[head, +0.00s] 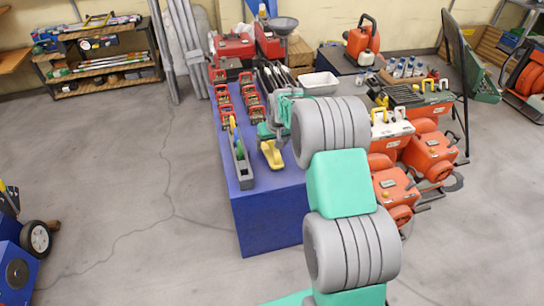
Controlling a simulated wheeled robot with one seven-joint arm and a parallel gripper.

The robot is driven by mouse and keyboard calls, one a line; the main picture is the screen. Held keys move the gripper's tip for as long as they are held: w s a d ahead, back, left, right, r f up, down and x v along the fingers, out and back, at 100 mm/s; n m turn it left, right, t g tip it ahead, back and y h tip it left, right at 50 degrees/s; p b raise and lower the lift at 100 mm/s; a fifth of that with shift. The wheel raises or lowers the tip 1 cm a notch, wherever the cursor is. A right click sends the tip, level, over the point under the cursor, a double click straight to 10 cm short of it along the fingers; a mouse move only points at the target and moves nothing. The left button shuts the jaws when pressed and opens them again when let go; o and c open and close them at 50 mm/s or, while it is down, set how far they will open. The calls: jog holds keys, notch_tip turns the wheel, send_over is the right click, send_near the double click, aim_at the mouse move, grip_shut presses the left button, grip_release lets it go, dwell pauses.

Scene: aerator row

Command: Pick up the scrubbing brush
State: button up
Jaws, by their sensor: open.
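A small yellow object (272,153) lies near the front edge of the blue table (270,215); it may be the scrubbing brush, but it is too small to tell its bristles. My gripper (276,142) is over the front part of the table, close to the yellow object. It looks open, with nothing seen between its fingers. My arm's large grey and green links cover the table's right front. I cannot tell whether the gripper touches the yellow object.
A long grey tool or holder (241,163) lies left of the gripper. Rows of red-handled items (222,105) stand behind it. A white tray (319,83) is farther back. Orange machines (397,185) crowd the right side.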

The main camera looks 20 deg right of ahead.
jog(key=b+x, duration=0.1)
jog(key=x, duration=0.3)
jog(key=shift+f, duration=0.15)
jog(key=shift+c, duration=0.3)
jog(key=c, duration=1.5)
